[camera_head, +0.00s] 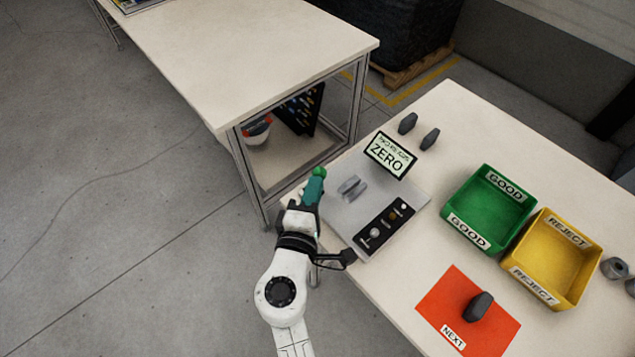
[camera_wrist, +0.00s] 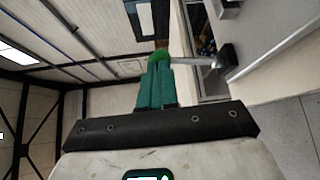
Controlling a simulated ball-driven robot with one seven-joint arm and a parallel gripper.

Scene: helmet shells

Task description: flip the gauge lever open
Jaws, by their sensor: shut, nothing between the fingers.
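The gauge (camera_head: 345,212) is a grey plate on the table with a tilted display (camera_head: 388,154) reading ZERO and a black button panel (camera_head: 388,228). In the wrist view its lever (camera_wrist: 195,61) is a thin metal rod running from a dark block to a bright green knob (camera_wrist: 160,64). The knob (camera_head: 319,172) also shows in the head view, at the gauge's left side. My gripper (camera_head: 312,187) is shut and empty, its teal fingers (camera_wrist: 155,88) right at the knob. I cannot tell whether they touch it. In the head view the rod is hidden.
A green GOOD bin (camera_head: 488,208) and a yellow REJECT bin (camera_head: 553,258) stand right of the gauge. A dark shell (camera_head: 478,306) lies on the orange NEXT mat (camera_head: 440,297). Two dark pieces (camera_head: 418,131) lie behind the display. Another table (camera_head: 250,50) stands back left.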

